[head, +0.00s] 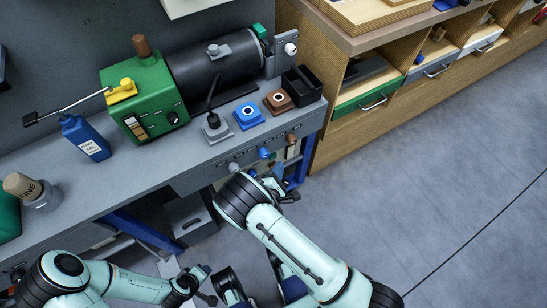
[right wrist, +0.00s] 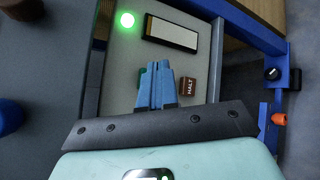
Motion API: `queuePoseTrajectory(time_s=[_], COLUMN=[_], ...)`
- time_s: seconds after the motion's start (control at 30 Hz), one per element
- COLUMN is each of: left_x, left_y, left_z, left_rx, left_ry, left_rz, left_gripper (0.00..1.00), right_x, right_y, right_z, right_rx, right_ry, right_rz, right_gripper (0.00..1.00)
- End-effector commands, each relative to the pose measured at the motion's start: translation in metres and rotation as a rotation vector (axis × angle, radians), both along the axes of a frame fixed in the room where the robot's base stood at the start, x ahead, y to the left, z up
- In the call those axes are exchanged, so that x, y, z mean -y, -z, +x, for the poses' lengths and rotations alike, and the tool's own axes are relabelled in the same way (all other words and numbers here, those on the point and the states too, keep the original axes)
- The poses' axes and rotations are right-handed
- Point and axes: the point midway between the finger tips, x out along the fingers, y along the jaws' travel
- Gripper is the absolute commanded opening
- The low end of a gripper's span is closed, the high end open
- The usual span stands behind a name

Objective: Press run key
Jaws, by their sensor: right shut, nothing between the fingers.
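In the right wrist view, a grey control panel (right wrist: 122,75) carries a green key (right wrist: 142,78), mostly hidden behind my fingers, and a brown-red key marked HALT (right wrist: 187,86) to their right. No RUN label is readable. My right gripper (right wrist: 158,66) is shut and empty, its blue fingertips over the panel beside the green key. Whether they touch it, I cannot tell. In the head view my right gripper (head: 279,186) is at the bench's front right, partly hidden by its wrist. My left gripper (head: 207,284) is low at the bottom, its jaws too small to read.
A green lamp (right wrist: 127,19) glows on the panel near a display (right wrist: 171,33). On the bench (head: 180,165) stand a green machine with a black cylinder (head: 215,72), a blue bottle (head: 85,138) and several coloured blocks. A wooden cabinet (head: 322,150) stands right; the floor there is clear.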

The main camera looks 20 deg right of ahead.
Motion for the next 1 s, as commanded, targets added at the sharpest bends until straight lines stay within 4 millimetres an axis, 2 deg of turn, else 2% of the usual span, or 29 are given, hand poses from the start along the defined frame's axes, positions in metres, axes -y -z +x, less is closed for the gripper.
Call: queuePoseTrajectory(time_s=[0.53,1.0], left_x=[0.0,0.0], left_y=[-0.023,-0.024], left_z=[0.001,0.001], left_rx=[0.008,0.008], left_ry=[0.0,0.0], left_rz=[0.0,0.0], left_gripper=[0.43,0.43], right_x=[0.004,0.004], right_y=[-0.001,0.0], right_z=[-0.052,-0.057], right_rx=[-0.002,0.0], right_ry=[-0.001,0.0], right_rz=[-0.001,0.0], right_gripper=[0.0,0.0])
